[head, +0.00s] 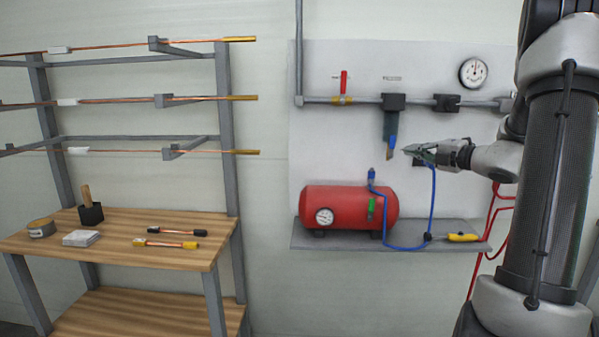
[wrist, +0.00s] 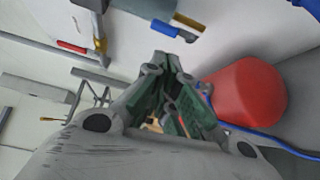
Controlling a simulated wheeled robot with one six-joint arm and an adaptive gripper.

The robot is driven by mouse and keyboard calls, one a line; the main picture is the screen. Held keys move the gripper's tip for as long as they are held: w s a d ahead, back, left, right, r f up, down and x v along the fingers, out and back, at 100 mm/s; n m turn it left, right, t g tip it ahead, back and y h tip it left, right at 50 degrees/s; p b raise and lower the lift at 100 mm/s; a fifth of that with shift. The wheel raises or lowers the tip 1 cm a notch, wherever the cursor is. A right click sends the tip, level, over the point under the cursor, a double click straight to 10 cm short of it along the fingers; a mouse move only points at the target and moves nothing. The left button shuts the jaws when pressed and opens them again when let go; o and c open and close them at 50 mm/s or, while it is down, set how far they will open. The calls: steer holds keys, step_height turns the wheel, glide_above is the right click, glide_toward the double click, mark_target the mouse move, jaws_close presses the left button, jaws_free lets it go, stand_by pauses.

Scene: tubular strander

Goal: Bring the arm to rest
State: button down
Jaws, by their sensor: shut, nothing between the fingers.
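My gripper (head: 408,151) is at the end of my arm, which comes in from the right in the head view. It points left in front of the white wall panel, above the shelf. It is shut and holds nothing. In the wrist view its green-lined fingers (wrist: 165,62) meet at the tips. In the head view it is just right of a hanging blue-and-copper-tipped piece (head: 391,148) below the pipe; I cannot tell how far apart they are in depth.
A red tank (head: 345,208) with a gauge sits on a grey shelf (head: 330,241), with a blue hose (head: 433,200) and a yellow-handled tool (head: 462,238) on the right. A grey pipe (head: 365,101) with a red-handled valve runs above. A wooden bench (head: 110,251) and rod rack stand left.

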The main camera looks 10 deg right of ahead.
steer(key=s+a+f+n+g, duration=0.35)
steer(key=s+f+n, duration=0.3)
steer(key=n, duration=0.45)
steer(key=s+a+f+n+g, duration=0.3)
steer(key=s+f+n+g, duration=0.2)
steer(key=s+n, duration=0.45)
steer(key=s+a+r+n+g+h, duration=0.1)
steer(key=s+a+n+g+h, duration=0.15)
steer(key=s+n, duration=0.75)
steer(key=s+a+r+n+g+h, duration=0.1)
steer(key=s+r+n+g+h, duration=0.2)
steer(key=s+n, duration=0.75)
steer(key=w+a+n+t, duration=0.1)
steer(key=n, duration=0.1)
steer(key=w+a+r+n+h, duration=0.1)
steer(key=n, duration=0.1)
steer(key=a+r+n+t, duration=0.1)
steer(key=a+n, duration=0.1)
steer(key=n, duration=0.1)
steer(key=shift+w+r+t+h, duration=0.15)
steer(key=shift+w+t+h, duration=0.15)
steer(key=shift+w, duration=0.1)
